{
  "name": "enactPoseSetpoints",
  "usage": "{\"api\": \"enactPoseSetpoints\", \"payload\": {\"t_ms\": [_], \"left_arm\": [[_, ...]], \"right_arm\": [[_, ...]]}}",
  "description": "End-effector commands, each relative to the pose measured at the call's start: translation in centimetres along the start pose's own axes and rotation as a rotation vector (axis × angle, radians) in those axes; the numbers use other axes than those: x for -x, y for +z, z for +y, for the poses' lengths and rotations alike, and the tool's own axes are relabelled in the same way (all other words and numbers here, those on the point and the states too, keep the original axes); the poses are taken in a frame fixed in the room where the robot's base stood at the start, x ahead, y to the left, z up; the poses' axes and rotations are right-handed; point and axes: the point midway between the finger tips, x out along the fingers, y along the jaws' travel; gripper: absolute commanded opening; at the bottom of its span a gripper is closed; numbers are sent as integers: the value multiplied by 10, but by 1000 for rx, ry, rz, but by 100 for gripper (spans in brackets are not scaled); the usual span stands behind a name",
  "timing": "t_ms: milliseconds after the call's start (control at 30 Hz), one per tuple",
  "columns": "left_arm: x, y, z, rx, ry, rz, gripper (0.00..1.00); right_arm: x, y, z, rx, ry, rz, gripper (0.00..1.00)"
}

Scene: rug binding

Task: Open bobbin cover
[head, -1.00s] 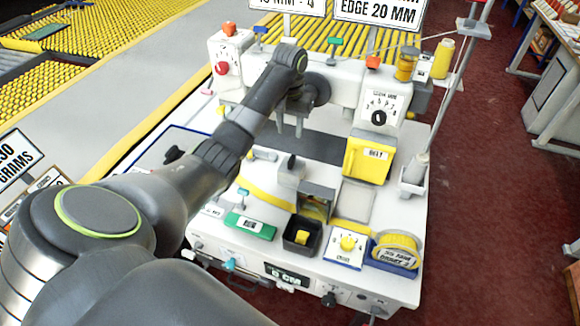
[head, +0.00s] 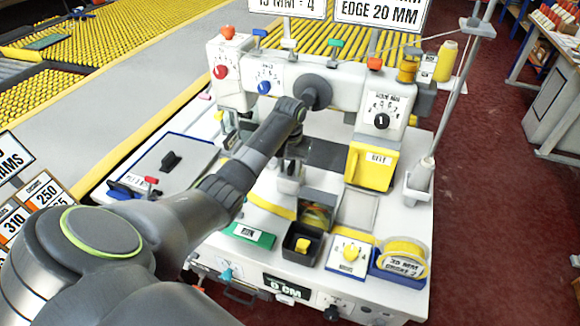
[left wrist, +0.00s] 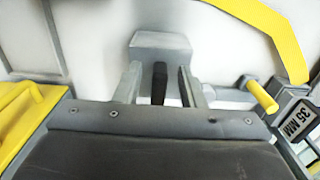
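My left gripper (head: 290,166) reaches down to the grey block (head: 288,186) on the machine's white bed. In the left wrist view its two fingers (left wrist: 158,88) stand apart on either side of a dark upright peg (left wrist: 158,78), with gaps visible on both sides. The grey block (left wrist: 160,48) lies just beyond them. I cannot tell for sure which grey part is the bobbin cover; my arm hides part of this area. Beside the block is a dark compartment (head: 317,212) with something coloured inside. My right gripper is not in view.
A yellow-tipped lever (left wrist: 262,96) sits close right of the fingers.

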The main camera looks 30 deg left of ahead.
Motion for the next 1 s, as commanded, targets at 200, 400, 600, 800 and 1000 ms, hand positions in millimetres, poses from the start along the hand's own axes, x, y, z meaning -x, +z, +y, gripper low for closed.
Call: {"api": "enactPoseSetpoints", "payload": {"t_ms": [200,400,600,800,1000], "left_arm": [[-3,0,0,0,0,0,36],[-3,0,0,0,0,0,23],[-3,0,0,0,0,0,0],[-3,0,0,0,0,0,0],[1,0,24,-3,5,-1,0]], "right_arm": [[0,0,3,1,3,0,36],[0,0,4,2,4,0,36],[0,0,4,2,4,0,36],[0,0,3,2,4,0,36],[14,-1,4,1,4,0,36]]}}
